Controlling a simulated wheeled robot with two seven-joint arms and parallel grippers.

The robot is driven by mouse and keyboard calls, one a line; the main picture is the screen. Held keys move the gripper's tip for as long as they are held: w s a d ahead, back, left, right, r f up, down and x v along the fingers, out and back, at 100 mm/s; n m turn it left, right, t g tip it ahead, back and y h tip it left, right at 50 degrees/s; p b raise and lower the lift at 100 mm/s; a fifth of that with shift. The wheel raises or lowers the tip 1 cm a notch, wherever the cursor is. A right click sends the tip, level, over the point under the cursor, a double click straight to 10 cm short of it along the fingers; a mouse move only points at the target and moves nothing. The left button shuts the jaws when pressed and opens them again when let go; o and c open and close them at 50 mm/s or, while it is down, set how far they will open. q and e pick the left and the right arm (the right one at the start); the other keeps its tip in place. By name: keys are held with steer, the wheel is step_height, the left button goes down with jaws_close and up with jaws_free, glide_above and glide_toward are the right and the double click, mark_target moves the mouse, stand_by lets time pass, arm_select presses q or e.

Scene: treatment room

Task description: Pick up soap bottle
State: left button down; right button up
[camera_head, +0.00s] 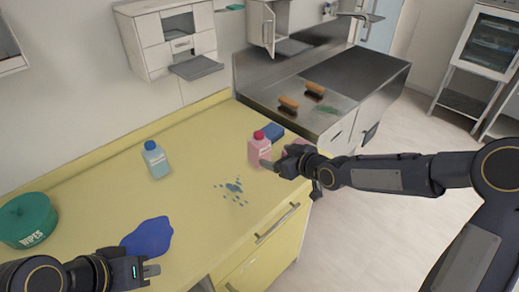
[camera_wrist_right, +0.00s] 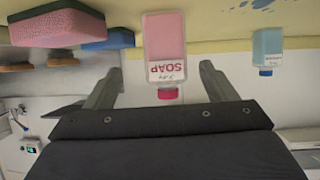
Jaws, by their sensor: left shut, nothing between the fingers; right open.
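The soap bottle (camera_head: 259,149) is pink with a red cap and a white label. It stands upright near the right end of the yellow counter. In the right wrist view the soap bottle (camera_wrist_right: 164,52) appears upside down, with its label reading SOAP, between and ahead of the fingers. My right gripper (camera_head: 272,163) is open beside the bottle and partly overlaps it in the head view; its open fingers show in the wrist view (camera_wrist_right: 160,84). Contact is not visible. My left gripper (camera_head: 150,271) is shut and empty at the counter's front left.
A blue bottle (camera_head: 156,161) stands further left. A pink sponge (camera_wrist_right: 57,24) and a blue block (camera_head: 270,131) lie near the soap.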

mark_target(265, 152)
steer(key=shift+w+a+f+y, duration=0.1)
steer(key=shift+w+a+y, duration=0.1)
steer(key=shift+a, duration=0.2)
steer(key=shift+w+a+f+y, duration=0.1)
steer(key=shift+w+a, duration=0.05)
steer(key=shift+a, duration=0.25)
steer(key=p+x, duration=0.2)
steer(key=x, duration=0.4)
steer(key=shift+w+a, duration=0.1)
steer(key=shift+w, duration=0.1)
steer(key=shift+w+a+f, duration=0.2)
steer(key=shift+w+a, duration=0.05)
steer(key=shift+w, duration=0.1)
steer(key=c, duration=1.2)
steer(key=shift+c, duration=0.7)
steer(key=shift+r, duration=0.15)
